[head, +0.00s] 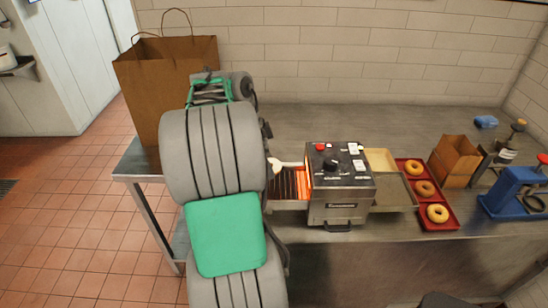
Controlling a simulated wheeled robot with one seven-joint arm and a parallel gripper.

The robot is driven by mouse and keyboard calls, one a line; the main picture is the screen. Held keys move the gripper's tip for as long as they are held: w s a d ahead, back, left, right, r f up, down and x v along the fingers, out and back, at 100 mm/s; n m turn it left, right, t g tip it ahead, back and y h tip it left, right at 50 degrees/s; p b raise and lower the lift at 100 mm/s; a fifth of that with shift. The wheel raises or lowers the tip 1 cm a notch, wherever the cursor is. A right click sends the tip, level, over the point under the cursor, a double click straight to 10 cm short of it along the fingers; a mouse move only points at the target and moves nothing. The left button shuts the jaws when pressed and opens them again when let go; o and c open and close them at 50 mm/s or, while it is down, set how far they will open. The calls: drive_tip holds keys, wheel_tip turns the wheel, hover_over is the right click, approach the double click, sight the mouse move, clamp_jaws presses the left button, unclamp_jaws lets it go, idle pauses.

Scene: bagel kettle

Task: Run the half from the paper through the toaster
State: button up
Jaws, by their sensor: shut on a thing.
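The toaster (340,190) stands on the steel counter, with a dark control panel and a red knob on top. Its left opening glows orange above a wire feed rack (285,188). My arm covers much of the view left of it. My gripper (268,155) shows only as a small part past the arm's right edge, above the rack. It is shut on a small pale piece, seemingly the bagel half (276,165), beside the glowing opening. The half's face and the fingertips are mostly hidden. I cannot make out a sheet of paper.
A steel tray (393,193) and a cream board (380,159) lie right of the toaster. A red tray (446,224) holds three bagels. Beyond are a small brown bag (455,160) and a blue device (513,188). A large paper bag (150,85) stands back left.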

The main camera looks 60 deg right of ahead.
sight(278, 184)
drive_tip(key=shift+s+d+m, duration=0.25)
drive_tip(key=shift+s+m, duration=0.1)
drive_tip(key=shift+s, duration=0.2)
drive_tip(key=shift+s+d+m, duration=0.25)
drive_tip(key=shift+s+m, duration=0.1)
drive_tip(key=shift+s, duration=0.2)
wheel_tip(278, 184, down, 6)
drive_tip(key=b, duration=0.4)
drive_tip(key=shift+w+r+b, duration=0.1)
drive_tip(key=shift+r+b, duration=0.15)
drive_tip(key=shift+b, duration=0.1)
drive_tip(key=o, duration=1.4)
drive_tip(key=shift+o, duration=0.2)
drive_tip(key=shift+o, duration=1.2)
drive_tip(key=shift+r, duration=0.1)
wheel_tip(278, 184, up, 7)
drive_tip(key=p, duration=0.6)
drive_tip(key=shift+r, duration=0.1)
